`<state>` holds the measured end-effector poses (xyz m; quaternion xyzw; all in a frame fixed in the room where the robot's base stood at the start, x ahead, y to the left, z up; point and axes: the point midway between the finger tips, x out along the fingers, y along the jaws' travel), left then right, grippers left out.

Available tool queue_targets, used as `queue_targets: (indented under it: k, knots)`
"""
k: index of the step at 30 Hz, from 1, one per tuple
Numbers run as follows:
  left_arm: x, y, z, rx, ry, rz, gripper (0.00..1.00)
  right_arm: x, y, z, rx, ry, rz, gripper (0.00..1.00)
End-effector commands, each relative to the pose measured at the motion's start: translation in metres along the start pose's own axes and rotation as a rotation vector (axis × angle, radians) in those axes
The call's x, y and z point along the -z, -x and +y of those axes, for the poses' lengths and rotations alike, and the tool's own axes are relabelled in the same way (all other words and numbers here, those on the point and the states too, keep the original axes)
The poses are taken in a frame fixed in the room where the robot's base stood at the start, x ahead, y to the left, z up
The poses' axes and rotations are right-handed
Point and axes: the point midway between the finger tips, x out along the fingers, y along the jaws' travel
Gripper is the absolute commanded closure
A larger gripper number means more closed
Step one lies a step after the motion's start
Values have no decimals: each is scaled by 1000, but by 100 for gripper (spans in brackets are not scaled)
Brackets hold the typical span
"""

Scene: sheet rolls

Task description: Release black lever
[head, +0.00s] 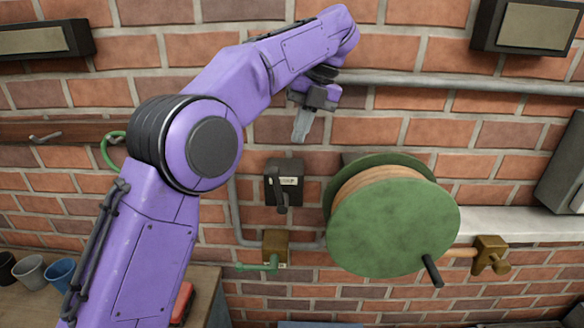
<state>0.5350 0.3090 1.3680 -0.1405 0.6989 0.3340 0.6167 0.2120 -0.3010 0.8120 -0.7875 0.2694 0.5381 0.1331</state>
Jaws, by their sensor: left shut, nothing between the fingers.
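A black lever (282,202) points down from the lower front of a small dark box (284,176) with a pale label, fixed to the brick wall. My left gripper (299,138) points down above the box, slightly to its right in the picture. Its fingers are together and empty, with a visible gap between their tips and the box. The lever appears free of the fingers. My right gripper is not in view.
Right of the box is a large green reel (392,228) with a dark crank handle (432,271). Below the box is a brass fitting with a green handle (272,262). A grey pipe (450,84) runs along the wall. Cups (29,270) stand on a bench at lower left.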

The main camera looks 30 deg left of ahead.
Motion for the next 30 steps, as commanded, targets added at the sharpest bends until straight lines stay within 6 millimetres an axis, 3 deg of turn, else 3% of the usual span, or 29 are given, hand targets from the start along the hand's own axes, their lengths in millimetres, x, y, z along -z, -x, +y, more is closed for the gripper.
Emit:
queue_targets:
  k: [5,12,18,24,30]
  knots:
    - [-3,-12,-3,-4,1,6,100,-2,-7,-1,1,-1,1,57]
    - [-2,-59,-3,-2,0,7,100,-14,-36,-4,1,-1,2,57]
    - [-2,-90,-2,-3,1,6,100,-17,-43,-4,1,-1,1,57]
    - [-2,-103,-2,-1,2,4,100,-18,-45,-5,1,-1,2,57]
    - [-2,-103,-2,-1,2,5,100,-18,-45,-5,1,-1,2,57]
